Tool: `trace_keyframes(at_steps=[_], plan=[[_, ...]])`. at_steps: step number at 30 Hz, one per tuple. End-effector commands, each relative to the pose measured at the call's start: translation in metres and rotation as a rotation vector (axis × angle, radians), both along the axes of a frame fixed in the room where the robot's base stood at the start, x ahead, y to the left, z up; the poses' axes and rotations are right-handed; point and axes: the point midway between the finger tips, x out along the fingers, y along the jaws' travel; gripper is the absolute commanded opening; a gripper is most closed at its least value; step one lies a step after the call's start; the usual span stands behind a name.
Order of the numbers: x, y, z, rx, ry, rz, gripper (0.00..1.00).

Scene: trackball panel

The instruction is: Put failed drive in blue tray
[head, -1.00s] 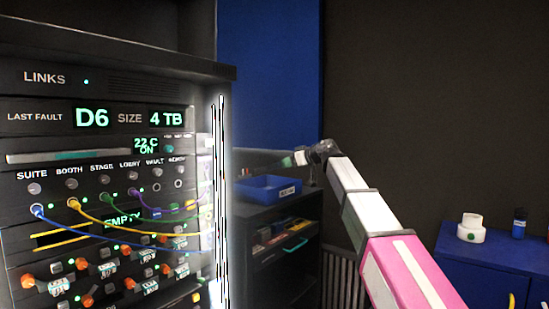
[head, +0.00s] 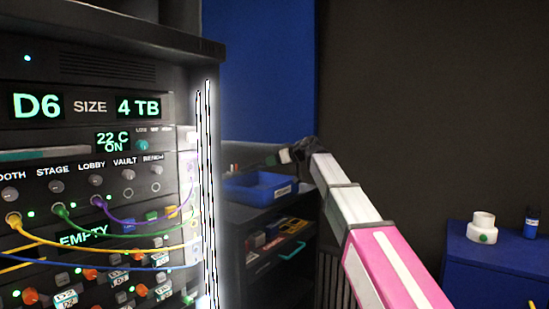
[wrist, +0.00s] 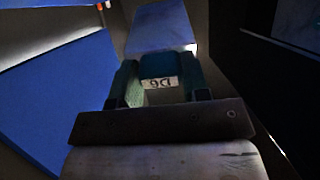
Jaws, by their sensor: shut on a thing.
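The failed drive (wrist: 158,66) is held in my gripper (wrist: 157,88), which is shut on it in the wrist view. Its front carries a small label that appears upside down and seems to read D6. The body of the drive extends away beyond the fingers. In the head view my gripper (head: 268,160) is small and dark, above the back of the tray as seen there. The inside of the tray is mostly hidden.
A rack (head: 105,190) with cables, knobs and a D6, 4 TB display fills the left. A dark cabinet (head: 240,230) with open shelves holds the tray. A blue cabinet (head: 490,265) at right bears a white container (head: 482,228) and a dark bottle (head: 531,220).

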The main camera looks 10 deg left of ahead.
Motion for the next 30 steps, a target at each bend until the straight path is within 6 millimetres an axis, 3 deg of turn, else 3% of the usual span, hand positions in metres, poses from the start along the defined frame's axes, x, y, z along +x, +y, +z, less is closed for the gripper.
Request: trace_keyframes(at_steps=[30], plan=[[0.000, 0.000, -0.069, 0.001, 0.000, -0.001, 0.18]])
